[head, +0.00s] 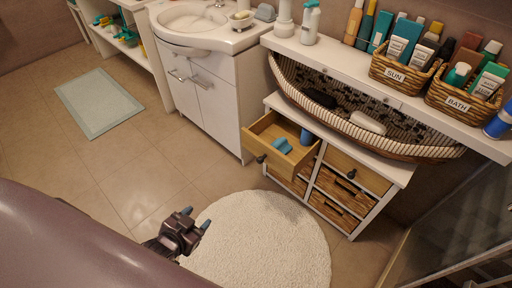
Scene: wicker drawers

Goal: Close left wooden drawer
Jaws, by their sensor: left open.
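The left wooden drawer (270,156) is at the top left of a white cabinet (354,232). It is pulled out, with a dark knob on its front. My right gripper is not in view.
The right wooden drawer (355,172) is shut, above wicker drawers (341,189). A round white rug (262,250) lies before the cabinet. A sink cabinet (208,92) stands at the left. A long basket (400,143) sits on the cabinet top.

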